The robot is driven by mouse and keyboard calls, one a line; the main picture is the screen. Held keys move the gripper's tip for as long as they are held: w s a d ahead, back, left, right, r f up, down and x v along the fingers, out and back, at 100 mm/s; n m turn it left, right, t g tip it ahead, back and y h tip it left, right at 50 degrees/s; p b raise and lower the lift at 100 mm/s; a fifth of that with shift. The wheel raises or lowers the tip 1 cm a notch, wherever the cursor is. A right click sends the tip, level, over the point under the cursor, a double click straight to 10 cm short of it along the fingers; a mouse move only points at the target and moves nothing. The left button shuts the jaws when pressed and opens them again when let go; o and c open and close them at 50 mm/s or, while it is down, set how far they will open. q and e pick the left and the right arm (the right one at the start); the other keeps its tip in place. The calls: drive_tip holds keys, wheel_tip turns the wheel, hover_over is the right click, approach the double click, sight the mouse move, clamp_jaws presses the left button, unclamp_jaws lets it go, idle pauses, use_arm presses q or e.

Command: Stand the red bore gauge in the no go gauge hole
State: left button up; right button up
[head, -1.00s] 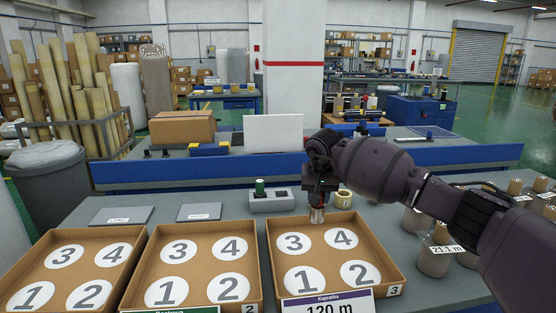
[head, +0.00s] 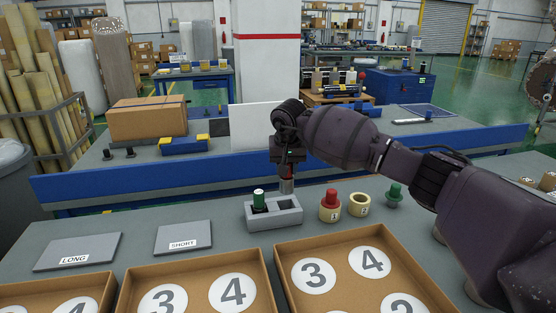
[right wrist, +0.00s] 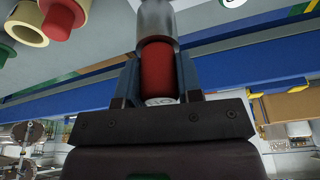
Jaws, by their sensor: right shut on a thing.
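My right gripper (head: 287,172) is shut on the red bore gauge (right wrist: 157,72), whose steel plug (head: 287,187) points down. The gauge is upright in the head view, just above the right part of the grey gauge block (head: 258,222). A green-topped gauge (head: 259,201) stands in the block's left hole. The dark right hole (head: 288,205) is empty, below the steel plug. In the right wrist view the red handle sits between the two fingers, with the steel plug beyond it. My left gripper is not in view.
Cardboard trays (head: 352,240) line the front. LONG (head: 76,252) and SHORT (head: 183,238) plates lie left.

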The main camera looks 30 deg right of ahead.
sight(286, 183)
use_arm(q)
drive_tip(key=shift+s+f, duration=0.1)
use_arm(e)
drive_tip(key=shift+f, duration=0.6)
drive_tip(key=shift+f+b, duration=0.3)
drive_tip(key=shift+f, duration=1.75)
wheel_tip(286, 183, down, 2)
drive_tip(key=shift+b, duration=0.65)
drive_tip(key=shift+f, duration=0.35)
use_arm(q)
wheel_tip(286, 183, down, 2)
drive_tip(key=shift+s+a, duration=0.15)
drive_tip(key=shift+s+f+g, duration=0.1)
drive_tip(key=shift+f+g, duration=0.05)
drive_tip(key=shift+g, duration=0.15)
use_arm(e)
drive_tip(key=shift+f, duration=0.1)
